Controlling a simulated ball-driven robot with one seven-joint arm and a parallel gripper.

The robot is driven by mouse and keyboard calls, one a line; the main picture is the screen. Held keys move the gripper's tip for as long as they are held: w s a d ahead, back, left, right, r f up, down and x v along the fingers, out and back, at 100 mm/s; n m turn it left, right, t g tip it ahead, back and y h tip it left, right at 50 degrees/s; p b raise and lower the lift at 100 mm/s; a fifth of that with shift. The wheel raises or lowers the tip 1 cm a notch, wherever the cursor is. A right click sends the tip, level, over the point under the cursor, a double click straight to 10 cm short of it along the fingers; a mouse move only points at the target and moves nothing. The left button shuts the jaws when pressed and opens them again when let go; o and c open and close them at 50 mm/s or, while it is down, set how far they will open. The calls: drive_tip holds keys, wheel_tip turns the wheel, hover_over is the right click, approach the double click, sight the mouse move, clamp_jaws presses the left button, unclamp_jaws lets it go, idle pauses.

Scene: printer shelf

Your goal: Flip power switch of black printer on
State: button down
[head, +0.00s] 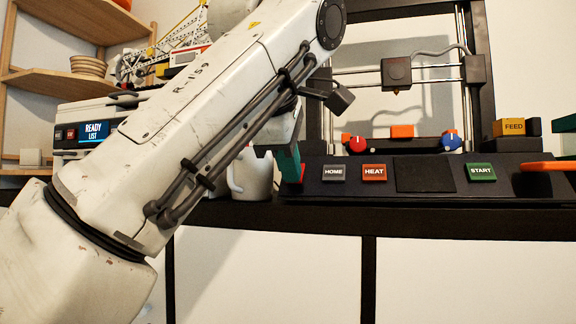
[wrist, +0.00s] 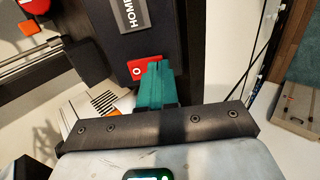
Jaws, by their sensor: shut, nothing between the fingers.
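The black printer (head: 440,178) stands on the dark shelf right of my arm, with HOME, HEAT and START buttons on its sloped front panel. Its red power switch (wrist: 138,70), marked with an "O", shows in the wrist view below the HOME button (wrist: 131,16). My gripper (wrist: 154,68) has its teal fingers shut and empty. The fingertips overlap the right part of the switch in that view; whether they touch it I cannot tell. In the head view my gripper (head: 290,165) is at the panel's left end, and the switch is mostly hidden there.
A white mug (head: 250,175) stands close behind and left of my gripper. A white printer with a READY LIST screen (head: 94,132) is at the left. An orange handle-like part (head: 548,166) juts out at the right. A FEED block (head: 513,127) sits behind it.

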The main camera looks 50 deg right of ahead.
drive_tip(key=shift+f, duration=0.15)
drive_tip(key=shift+d+r+p, duration=0.1)
drive_tip(key=shift+r+p, duration=0.4)
drive_tip(key=shift+r, duration=0.25)
drive_tip(key=shift+r, duration=0.1)
